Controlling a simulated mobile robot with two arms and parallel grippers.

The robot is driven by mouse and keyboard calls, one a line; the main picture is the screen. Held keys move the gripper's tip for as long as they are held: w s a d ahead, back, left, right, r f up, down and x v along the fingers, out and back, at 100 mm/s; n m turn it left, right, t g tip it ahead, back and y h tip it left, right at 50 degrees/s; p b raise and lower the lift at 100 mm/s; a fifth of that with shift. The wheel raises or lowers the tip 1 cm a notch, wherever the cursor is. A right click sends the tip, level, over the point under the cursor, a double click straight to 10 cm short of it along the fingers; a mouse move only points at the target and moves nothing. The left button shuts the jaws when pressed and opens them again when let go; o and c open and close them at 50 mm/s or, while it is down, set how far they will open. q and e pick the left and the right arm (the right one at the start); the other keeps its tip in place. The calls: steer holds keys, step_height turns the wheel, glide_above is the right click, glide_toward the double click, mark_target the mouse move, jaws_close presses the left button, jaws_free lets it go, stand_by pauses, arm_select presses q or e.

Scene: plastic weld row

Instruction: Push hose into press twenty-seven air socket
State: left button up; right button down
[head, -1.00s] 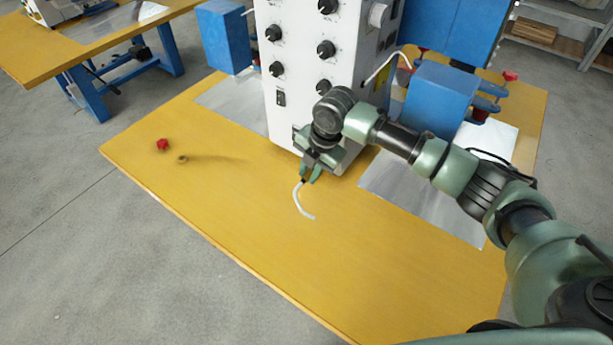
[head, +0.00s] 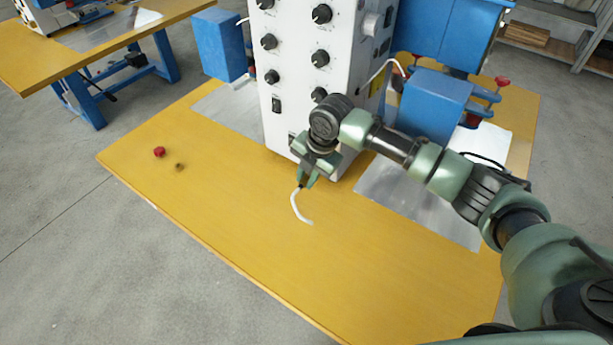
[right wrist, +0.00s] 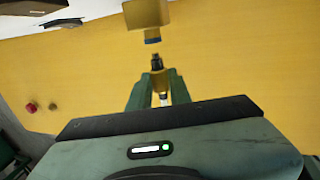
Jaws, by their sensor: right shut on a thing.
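My right gripper (head: 308,182) is shut on the white hose (head: 298,208), low in front of the white press cabinet (head: 291,85). The hose's free end curves down and toward the front. In the right wrist view my right gripper (right wrist: 160,88) holds the hose, whose dark end fitting (right wrist: 157,62) sticks out past the fingertips. Just beyond it is a brass-coloured block with a blue-ringed socket (right wrist: 152,39). The fitting points roughly at the socket, with a small gap showing between them. In the head view the socket is hidden behind my gripper. My left gripper is not in view.
A red knob (head: 159,152) and a small brass ring (head: 179,166) lie on the yellow table (head: 230,220) at left. Blue boxes (head: 221,44) (head: 434,105) flank the cabinet. The front of the table is clear.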

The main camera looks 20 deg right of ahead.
steer(key=shift+w+d+p, duration=0.6)
steer(key=shift+d+p, duration=0.05)
steer(key=shift+d, duration=0.1)
stand_by(2.2)
steer(key=c, duration=1.2)
jaws_free()
steer(key=v, duration=0.7)
steer(key=shift+r+b, duration=0.35)
steer(key=shift+b, duration=0.05)
